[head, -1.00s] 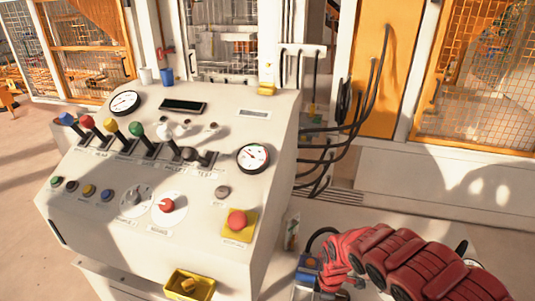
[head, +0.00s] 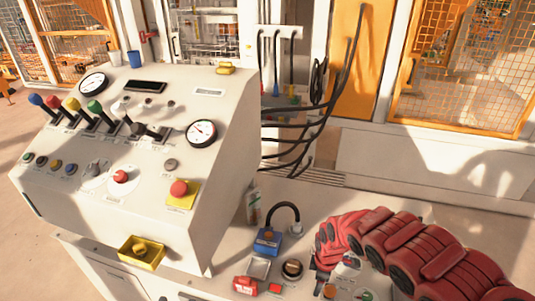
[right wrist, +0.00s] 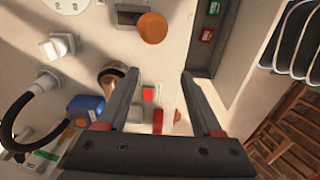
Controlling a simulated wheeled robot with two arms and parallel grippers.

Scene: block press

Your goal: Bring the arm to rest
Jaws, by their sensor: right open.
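My right arm (head: 430,245), red and segmented, comes in from the lower right in the head view. Its gripper is low over the side bench, partly hidden by the arm's red links. In the right wrist view the right gripper (right wrist: 159,76) has its two dark fingers wide apart, with nothing between them. A small red square button (right wrist: 148,94) shows beyond the gap, on the pale surface. My left arm and left gripper are out of view.
A sloped control console (head: 140,190) with levers, gauges and a red emergency button (head: 179,188) stands at left. On the bench are a blue box (head: 267,241) with a black cable, a red box (head: 246,285) and a bottle (head: 253,205). Open floor lies at right.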

